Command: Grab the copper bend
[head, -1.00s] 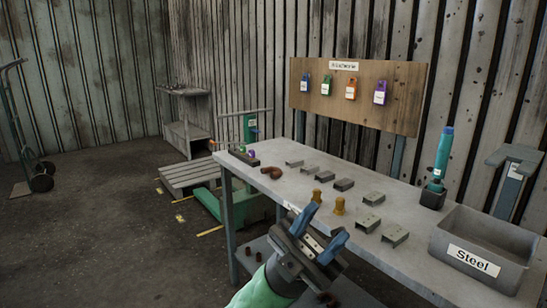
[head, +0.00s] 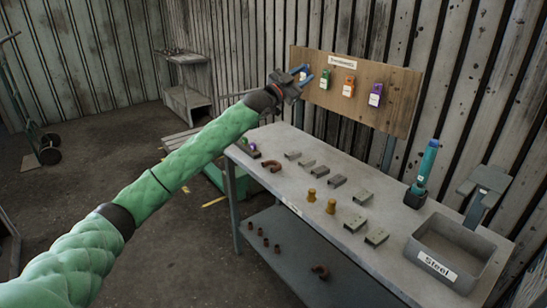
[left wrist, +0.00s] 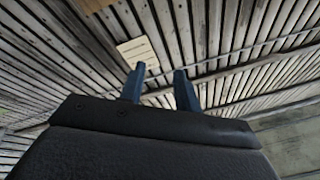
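A copper-brown bend (head: 271,166) lies near the far left end of the grey workbench top. A second brown bend (head: 320,271) lies on the bench's lower shelf. My left gripper (head: 304,78) is raised above the far end of the bench, in front of the wooden board. Its two blue fingers are apart with nothing between them. The left wrist view shows the same open fingers (left wrist: 159,85) pointing toward the plank wall and roof. My right gripper is not in view.
The bench top (head: 290,205) holds several grey metal brackets, two brass fittings (head: 331,206), a teal tool (head: 427,163) and a bin labelled Steel (head: 445,250). Several small brown pieces sit on the lower shelf. Coloured tags hang on the wooden board (head: 390,110).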

